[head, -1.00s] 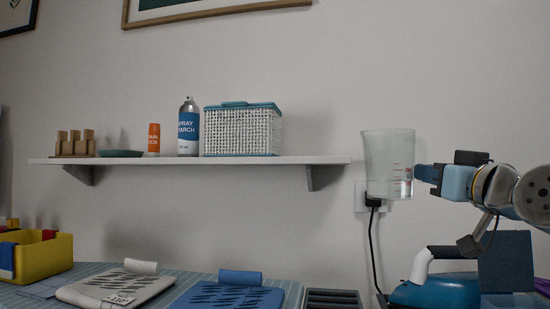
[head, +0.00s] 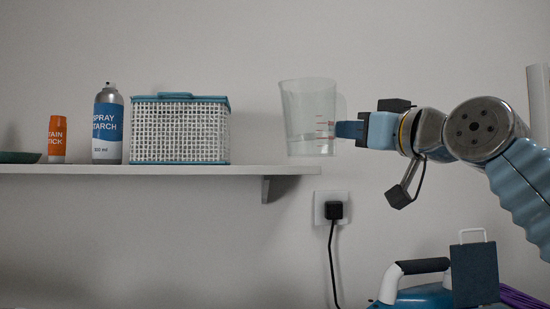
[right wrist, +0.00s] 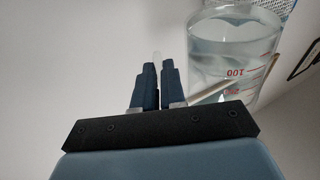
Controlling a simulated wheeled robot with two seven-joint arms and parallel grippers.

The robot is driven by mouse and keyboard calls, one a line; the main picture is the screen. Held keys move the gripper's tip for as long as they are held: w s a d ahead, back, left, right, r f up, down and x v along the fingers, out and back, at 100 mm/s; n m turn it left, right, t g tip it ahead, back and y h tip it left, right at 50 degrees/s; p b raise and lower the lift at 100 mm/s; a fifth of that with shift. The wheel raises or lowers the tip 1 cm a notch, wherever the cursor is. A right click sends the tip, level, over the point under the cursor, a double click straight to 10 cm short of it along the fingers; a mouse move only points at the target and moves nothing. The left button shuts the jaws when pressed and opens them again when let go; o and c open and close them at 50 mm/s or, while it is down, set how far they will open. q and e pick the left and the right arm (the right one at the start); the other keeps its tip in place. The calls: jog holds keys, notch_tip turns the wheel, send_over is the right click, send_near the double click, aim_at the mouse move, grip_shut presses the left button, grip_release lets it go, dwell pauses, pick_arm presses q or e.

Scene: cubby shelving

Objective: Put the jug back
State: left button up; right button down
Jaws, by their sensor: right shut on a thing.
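The jug (head: 308,115) is clear, with red measuring marks, and stands upright above the right end of the white shelf (head: 200,170). Its base looks close to the shelf top; I cannot tell whether they touch. My right gripper (head: 343,130) reaches in from the right and is shut on the jug's side, probably at its handle. In the right wrist view the fingers (right wrist: 156,80) are nearly together with a thin clear piece between them. The jug (right wrist: 235,50) fills the upper right there, with liquid-like contents. My left gripper is out of view.
A white woven basket (head: 180,130) with a teal rim stands left of the jug, with a gap between. A spray starch can (head: 108,125), an orange stick (head: 57,140) and a teal dish (head: 18,157) stand farther left. A wall plug (head: 333,210) is below.

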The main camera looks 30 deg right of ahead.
jog(key=w, duration=0.4)
jog(key=w+d+p, duration=0.1)
jog(key=w, duration=0.3)
jog(key=w+p, duration=0.1)
jog(key=w, duration=0.4)
jog(key=shift+d+r, duration=0.1)
jog(key=shift+d, duration=0.15)
jog(key=w, duration=0.1)
jog(key=w+p, duration=0.1)
jog(key=w, duration=0.2)
jog(key=shift+d, duration=0.25)
jog(key=shift+f, duration=0.45)
jog(key=shift+s+f, duration=0.1)
jog(key=shift+f, duration=0.1)
jog(key=c, duration=1.2)
grip_release()
jog(key=shift+f, duration=0.1)
